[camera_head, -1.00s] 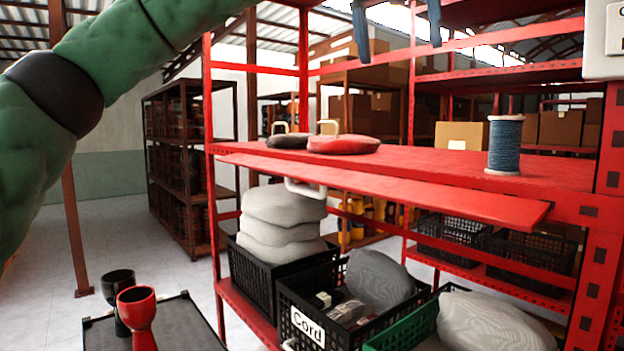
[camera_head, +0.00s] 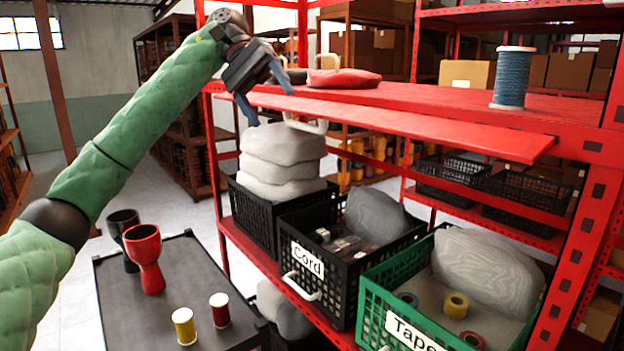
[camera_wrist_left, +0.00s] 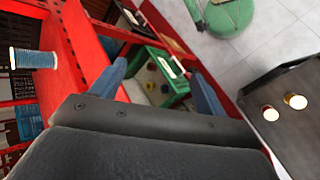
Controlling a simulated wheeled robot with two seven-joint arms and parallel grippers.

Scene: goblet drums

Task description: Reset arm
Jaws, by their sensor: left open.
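My left gripper (camera_head: 264,92) is open and empty. Its two blue fingers hang in front of the red shelf's edge, above the grey stacked sacks, and it also shows in the left wrist view (camera_wrist_left: 158,88). My left arm, in a green cover, reaches in from the lower left. A red goblet drum (camera_head: 145,258) and a black goblet drum (camera_head: 122,226) stand upright on the dark cart (camera_head: 205,262). A yellow spool (camera_head: 184,326) and a red spool (camera_head: 220,310) stand near them. My right gripper does not show.
A blue thread spool (camera_head: 511,78) and a red flat sack (camera_head: 344,78) are on the red shelf (camera_head: 440,103). Below are a black crate labelled Cord (camera_head: 306,258) and a green crate labelled Tape (camera_head: 400,325). Open floor lies left of the cart.

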